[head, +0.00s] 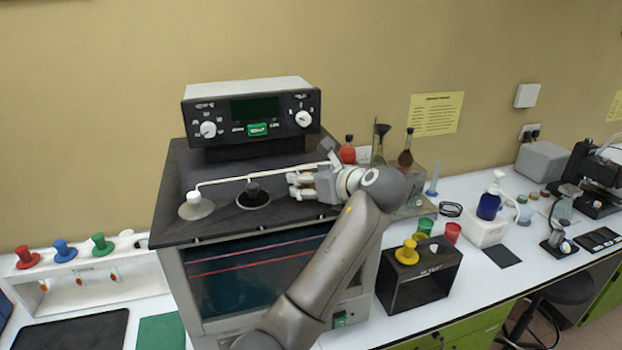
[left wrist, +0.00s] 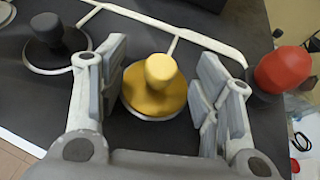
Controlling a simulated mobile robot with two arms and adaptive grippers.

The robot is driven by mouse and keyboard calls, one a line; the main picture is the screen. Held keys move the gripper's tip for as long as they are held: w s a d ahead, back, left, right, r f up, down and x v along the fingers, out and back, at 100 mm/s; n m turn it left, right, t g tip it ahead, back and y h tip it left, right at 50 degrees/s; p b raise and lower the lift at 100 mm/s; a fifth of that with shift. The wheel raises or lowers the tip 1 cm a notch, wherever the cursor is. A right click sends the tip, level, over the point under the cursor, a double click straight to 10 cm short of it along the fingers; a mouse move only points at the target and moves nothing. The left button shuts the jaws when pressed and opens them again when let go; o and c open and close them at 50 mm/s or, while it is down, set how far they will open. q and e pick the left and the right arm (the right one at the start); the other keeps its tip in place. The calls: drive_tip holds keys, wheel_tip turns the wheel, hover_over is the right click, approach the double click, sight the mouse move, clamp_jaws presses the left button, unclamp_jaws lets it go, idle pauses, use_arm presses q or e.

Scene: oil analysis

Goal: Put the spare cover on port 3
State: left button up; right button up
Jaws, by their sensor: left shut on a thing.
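A yellow knobbed cover (left wrist: 157,90) is between the finger pads of my left gripper (left wrist: 163,95) in the left wrist view. The gripper is shut on it, with pads at both sides of its round disc. It is over the dark top of the apparatus; whether it rests on a port is hidden. In the head view my left gripper (head: 294,184) is at the right of the dark top (head: 230,229) and hides this cover. A black knobbed cover (head: 253,194) is on the middle port, also in the left wrist view (left wrist: 47,38). A white cover (head: 194,204) is at the left port.
A white pipe (head: 232,180) runs behind the ports. A red rounded thing (left wrist: 282,70) is close to the right finger. Another yellow cover (head: 407,252) sits on a black box (head: 442,272). Red, blue and green covers stand on a white rack (head: 95,291) at left.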

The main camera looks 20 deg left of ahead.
use_arm(q)
drive_tip(key=o, duration=1.1)
drive_tip(key=shift+s+d+r, duration=0.1)
drive_tip(key=shift+s+d, duration=0.1)
drive_tip(key=v, duration=1.1)
drive_tip(key=shift+d, duration=0.15)
drive_tip(key=shift+s, duration=0.15)
